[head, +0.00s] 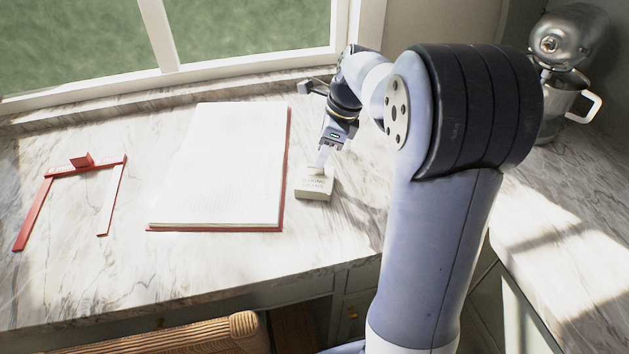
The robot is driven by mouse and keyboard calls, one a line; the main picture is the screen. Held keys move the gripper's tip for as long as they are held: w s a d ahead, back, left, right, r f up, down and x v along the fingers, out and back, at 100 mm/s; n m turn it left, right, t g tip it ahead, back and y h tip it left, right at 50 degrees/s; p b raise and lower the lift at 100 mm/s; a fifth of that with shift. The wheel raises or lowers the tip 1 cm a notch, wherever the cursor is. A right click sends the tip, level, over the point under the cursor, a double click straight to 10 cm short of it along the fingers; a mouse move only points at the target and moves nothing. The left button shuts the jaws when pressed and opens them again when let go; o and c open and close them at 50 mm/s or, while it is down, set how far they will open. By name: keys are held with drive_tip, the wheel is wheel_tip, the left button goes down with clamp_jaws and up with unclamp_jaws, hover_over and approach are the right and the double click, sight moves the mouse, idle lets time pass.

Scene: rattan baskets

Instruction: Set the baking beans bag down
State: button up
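The baking beans bag (314,187) is a small cream block-like bag with printed lettering, in the head view right of the open book. It is upright, on the marble counter or just above it; I cannot tell which. My gripper (323,160) points down at the bag from above, its fingertips at the bag's top. The fingers are seen edge-on, so their gap and their hold on the bag are not clear.
A large open book (225,165) with a red cover edge lies left of the bag. A red-and-white bracket-shaped object (85,168) lies farther left. A stand mixer (568,45) stands at the back right. A rattan basket (215,335) is below the counter's front edge.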

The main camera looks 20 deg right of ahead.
sight(315, 178)
drive_tip(key=x, duration=0.4)
drive_tip(key=shift+a, duration=0.1)
drive_tip(key=shift+c, duration=0.5)
clamp_jaws()
drive_tip(key=shift+r, duration=0.1)
idle(0.7)
